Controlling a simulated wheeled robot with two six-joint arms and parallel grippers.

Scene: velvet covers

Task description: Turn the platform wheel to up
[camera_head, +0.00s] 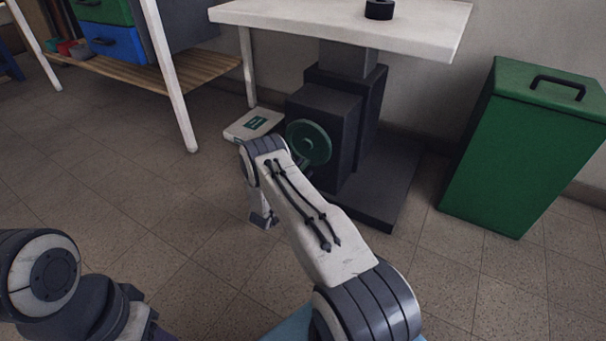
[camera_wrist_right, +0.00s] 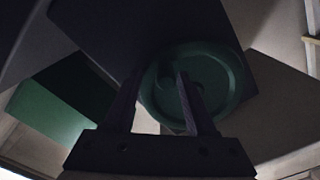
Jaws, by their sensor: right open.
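The green platform wheel (camera_head: 309,143) is on the front of a dark box (camera_head: 338,112) on the platform's column. In the right wrist view the wheel (camera_wrist_right: 228,82) lies beyond my fingers. The platform's white top (camera_head: 345,22) is above it. My right arm reaches toward the wheel and hides its lower left part in the head view. My right gripper (camera_wrist_right: 157,100) is open, with its two fingers apart in front of the wheel's left part. I cannot tell whether a finger touches the wheel. Part of my left arm shows at the lower left, but its gripper does not.
A green lidded bin (camera_head: 525,150) with a black handle stands at the right. A small black cylinder (camera_head: 379,9) sits on the white top. A white box (camera_head: 253,124) with a green label is left of the column. A wooden shelf (camera_head: 150,72) stands at the upper left. The front-left floor is clear.

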